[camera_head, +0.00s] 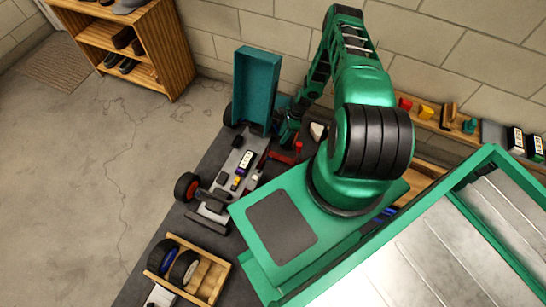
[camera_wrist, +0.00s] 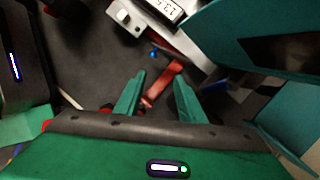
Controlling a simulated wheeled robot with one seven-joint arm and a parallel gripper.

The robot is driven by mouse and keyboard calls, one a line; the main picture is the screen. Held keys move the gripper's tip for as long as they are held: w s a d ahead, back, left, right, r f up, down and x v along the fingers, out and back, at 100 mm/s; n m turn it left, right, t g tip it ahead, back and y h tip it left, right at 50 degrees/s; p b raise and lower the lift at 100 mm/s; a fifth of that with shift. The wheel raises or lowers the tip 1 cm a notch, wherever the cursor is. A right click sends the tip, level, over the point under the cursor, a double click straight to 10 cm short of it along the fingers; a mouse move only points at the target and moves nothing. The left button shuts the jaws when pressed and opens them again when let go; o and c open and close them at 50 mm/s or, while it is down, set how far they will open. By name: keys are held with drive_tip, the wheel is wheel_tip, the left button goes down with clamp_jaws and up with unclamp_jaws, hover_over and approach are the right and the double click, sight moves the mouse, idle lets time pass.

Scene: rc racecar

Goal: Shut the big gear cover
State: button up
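The racecar chassis (camera_head: 225,175) lies on the dark bench top, with a teal, open-sided shell (camera_head: 257,85) raised upright at its far end. The shell also fills the right of the wrist view (camera_wrist: 235,35). A red arm-like part (camera_head: 280,156) sticks out from the car's right side; a red part also shows in the wrist view (camera_wrist: 163,82). I cannot tell for sure which piece is the big gear cover. My gripper (camera_wrist: 160,78) is open, with the red part between or beyond its two green fingers; contact is unclear. In the head view my gripper (camera_head: 288,130) is beside the shell, fingers mostly hidden.
A wooden tray (camera_head: 210,278) with wheels stands at the near bench end. A wooden shelf (camera_head: 135,40) stands at the back left. Small coloured parts (camera_head: 425,112) sit on a wall ledge at right. Floor left of the bench is clear.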

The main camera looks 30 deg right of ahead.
drive_tip(key=a+f, duration=0.3)
drive_tip(key=f, duration=0.4)
drive_tip(key=s+a+f+m, duration=0.1)
drive_tip(key=a+f, duration=0.2)
drive_tip(key=f, duration=0.4)
drive_tip(key=shift+a+f, duration=0.25)
drive_tip(key=shift+a, duration=0.05)
clamp_jaws()
drive_tip(key=shift+d, duration=0.1)
